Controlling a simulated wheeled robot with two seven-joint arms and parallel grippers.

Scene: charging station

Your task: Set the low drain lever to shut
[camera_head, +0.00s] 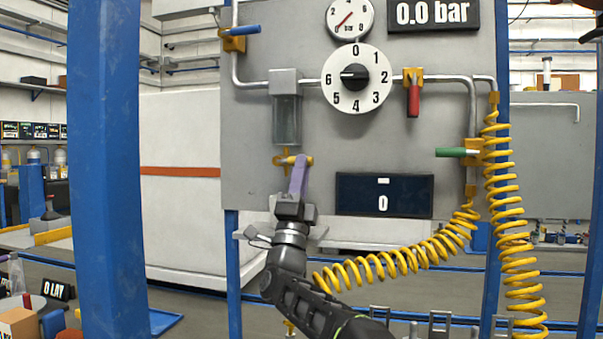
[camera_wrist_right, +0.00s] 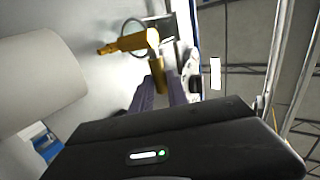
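The low drain valve (camera_head: 284,159) is a small yellow fitting under the clear bowl (camera_head: 287,120), at the lower left of the grey panel. My right gripper (camera_head: 299,163) reaches up to it from below, its purple fingers overlapping the valve's right end. In the right wrist view, the yellow drain valve (camera_wrist_right: 138,41) has a stub pointing left and a yellow bar running down between my two purple fingers (camera_wrist_right: 165,80). The fingers stand apart on either side of the bar; firm contact cannot be made out. My left gripper is not in view.
The panel also carries a blue lever (camera_head: 243,31), a red lever (camera_head: 413,100), a green lever (camera_head: 452,153) and a numbered dial (camera_head: 355,77). A yellow coiled hose (camera_head: 508,220) hangs at the right and loops low. A blue post (camera_head: 108,170) stands left.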

